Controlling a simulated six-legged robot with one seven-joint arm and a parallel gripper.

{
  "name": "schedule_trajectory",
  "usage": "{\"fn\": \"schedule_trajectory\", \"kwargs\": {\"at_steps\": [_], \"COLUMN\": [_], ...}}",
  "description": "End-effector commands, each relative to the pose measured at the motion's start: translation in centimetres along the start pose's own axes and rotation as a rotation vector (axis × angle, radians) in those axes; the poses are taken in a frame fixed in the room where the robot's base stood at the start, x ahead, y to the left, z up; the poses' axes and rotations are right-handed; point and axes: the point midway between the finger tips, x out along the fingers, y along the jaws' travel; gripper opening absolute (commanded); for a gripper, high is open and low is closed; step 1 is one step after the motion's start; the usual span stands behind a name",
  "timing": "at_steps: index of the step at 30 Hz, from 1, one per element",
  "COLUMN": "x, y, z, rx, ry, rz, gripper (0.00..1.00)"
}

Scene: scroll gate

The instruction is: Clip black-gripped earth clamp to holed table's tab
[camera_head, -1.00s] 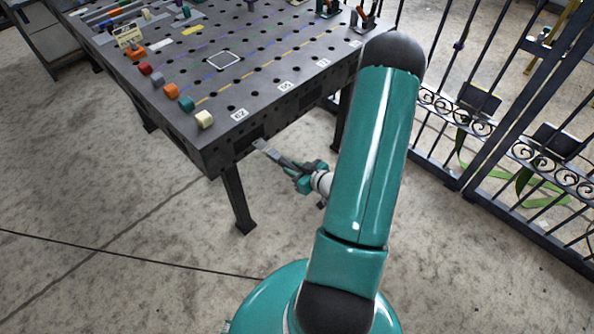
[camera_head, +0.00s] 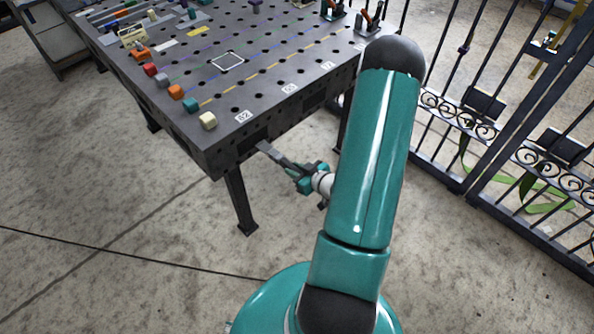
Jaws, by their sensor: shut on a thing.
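The holed table (camera_head: 290,80) is a dark grey slab with rows of round holes, on dark legs. My gripper (camera_head: 292,169) is beside and below its near right edge, shut on a dark elongated thing, the earth clamp (camera_head: 275,155). The clamp's grey front end points up and left and reaches the table's side face near a dark recess. I cannot tell whether it touches. The clamp's grip is largely hidden by my gripper's fingers. The tab cannot be made out separately from the clamp's tip and the table's side.
Clamps with orange handles (camera_head: 368,22) stand at the far right corner. A black scrolled gate (camera_head: 480,110) is at the right.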

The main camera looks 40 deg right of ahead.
Motion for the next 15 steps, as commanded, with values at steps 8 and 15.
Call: {"fn": "schedule_trajectory", "kwargs": {"at_steps": [8,15], "x": [0.74,0.87], "y": [-0.04,-0.01], "z": [-0.38,-0.43], "rx": [-0.002,-0.001], "ry": [0.003,0.002], "rz": [-0.002,-0.001], "gripper": [0.00,0.00]}}
